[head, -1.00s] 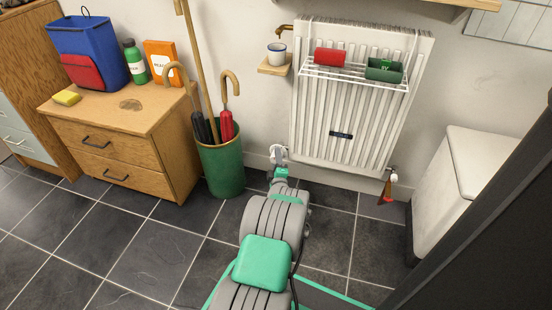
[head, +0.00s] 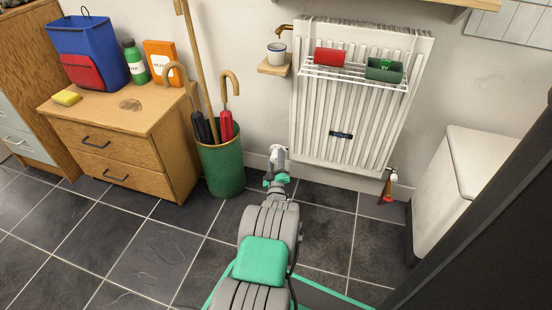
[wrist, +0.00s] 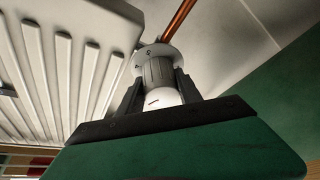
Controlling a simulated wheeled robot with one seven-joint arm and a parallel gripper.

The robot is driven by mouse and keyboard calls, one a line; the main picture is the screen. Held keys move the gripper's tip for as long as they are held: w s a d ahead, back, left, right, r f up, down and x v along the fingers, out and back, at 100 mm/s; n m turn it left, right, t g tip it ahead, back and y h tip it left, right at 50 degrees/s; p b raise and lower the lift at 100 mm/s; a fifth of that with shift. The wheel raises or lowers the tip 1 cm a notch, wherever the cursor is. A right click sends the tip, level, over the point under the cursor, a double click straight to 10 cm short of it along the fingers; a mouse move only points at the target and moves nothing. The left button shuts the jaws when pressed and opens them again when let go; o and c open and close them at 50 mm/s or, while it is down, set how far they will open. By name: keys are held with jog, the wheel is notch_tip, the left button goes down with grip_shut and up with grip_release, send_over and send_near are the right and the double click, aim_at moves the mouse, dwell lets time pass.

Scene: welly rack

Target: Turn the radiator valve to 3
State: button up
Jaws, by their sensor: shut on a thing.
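The radiator valve (wrist: 159,72) is a white and grey ribbed knob on a pale collar at the radiator's lower left corner. The collar carries small dark marks, too small to read surely. A dark line shows on the knob's rounded white end. My gripper (wrist: 157,88) is shut on the valve, with one dark finger on each side of the knob. In the head view my gripper (head: 277,164) reaches the white valve (head: 278,151) low by the wall, and mostly hides it. The white radiator (head: 345,105) also fills the left of the wrist view (wrist: 62,55).
A green umbrella stand (head: 221,170) with umbrellas stands left of my arm, beside a wooden drawer unit (head: 120,150). A copper pipe (wrist: 180,20) runs behind the valve. A white cabinet (head: 470,185) stands right.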

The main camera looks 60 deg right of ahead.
aim_at(276, 162)
jog(key=shift+r, duration=0.1)
jog(key=o, duration=1.4)
jog(key=shift+c, duration=0.2)
jog(key=p+v, duration=0.3)
jog(key=v, duration=0.4)
jog(key=shift+d, duration=0.1)
jog(key=shift+s+a+f, duration=0.15)
jog(key=shift+a+f, duration=0.1)
jog(key=shift+a, duration=0.15)
